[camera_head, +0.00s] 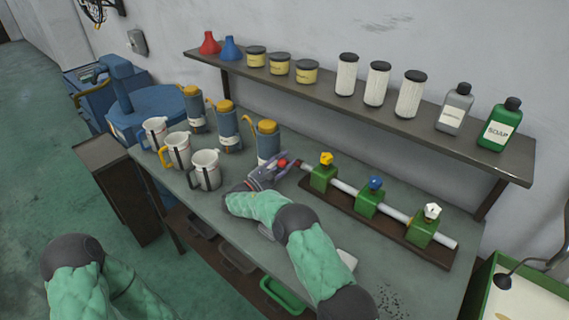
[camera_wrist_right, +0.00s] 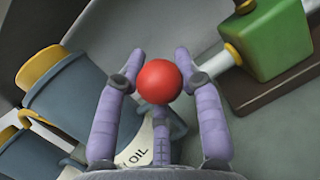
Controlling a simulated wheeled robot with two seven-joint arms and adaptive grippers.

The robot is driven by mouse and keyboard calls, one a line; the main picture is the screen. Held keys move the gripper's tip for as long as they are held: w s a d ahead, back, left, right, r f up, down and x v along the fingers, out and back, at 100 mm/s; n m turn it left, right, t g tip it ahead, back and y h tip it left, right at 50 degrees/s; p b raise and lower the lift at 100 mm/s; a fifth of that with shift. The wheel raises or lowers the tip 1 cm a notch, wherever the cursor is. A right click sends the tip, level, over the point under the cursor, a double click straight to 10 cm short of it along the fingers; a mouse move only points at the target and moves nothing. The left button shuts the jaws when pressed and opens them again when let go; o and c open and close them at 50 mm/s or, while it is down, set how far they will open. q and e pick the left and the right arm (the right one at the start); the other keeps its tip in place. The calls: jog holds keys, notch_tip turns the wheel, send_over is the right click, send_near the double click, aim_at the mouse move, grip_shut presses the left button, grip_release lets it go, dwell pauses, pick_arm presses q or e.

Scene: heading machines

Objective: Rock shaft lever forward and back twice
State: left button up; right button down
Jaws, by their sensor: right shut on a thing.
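The shaft (camera_head: 345,187) is a pale rod running through three green blocks on a dark base on the bench, with yellow, blue and white knobs on top. A red ball knob (camera_head: 283,163) sits near its left end; the lever's stem is mostly hidden. My right gripper (camera_head: 272,171) is at this red knob. In the right wrist view the red ball (camera_wrist_right: 159,81) sits between the purple fingers of the gripper (camera_wrist_right: 160,68), which is shut on it. A green block (camera_wrist_right: 262,42) shows at the upper right there. My left gripper is out of view; only part of its arm shows at the lower left.
Blue oil cans with yellow tops (camera_head: 227,125) stand left of the gripper, close to it. White jugs (camera_head: 205,169) stand at the bench's left. A wall shelf (camera_head: 300,92) holds jars, canisters and bottles above.

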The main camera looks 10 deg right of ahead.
jog(key=shift+d+f, duration=0.1)
jog(key=shift+f, duration=0.2)
jog(key=c, duration=1)
grip_release()
jog(key=shift+d, duration=0.1)
jog(key=shift+a+r, duration=0.15)
jog(key=shift+a, duration=0.05)
jog(key=v, duration=1.1)
jog(key=shift+s+a, duration=0.25)
jog(key=shift+s, duration=0.05)
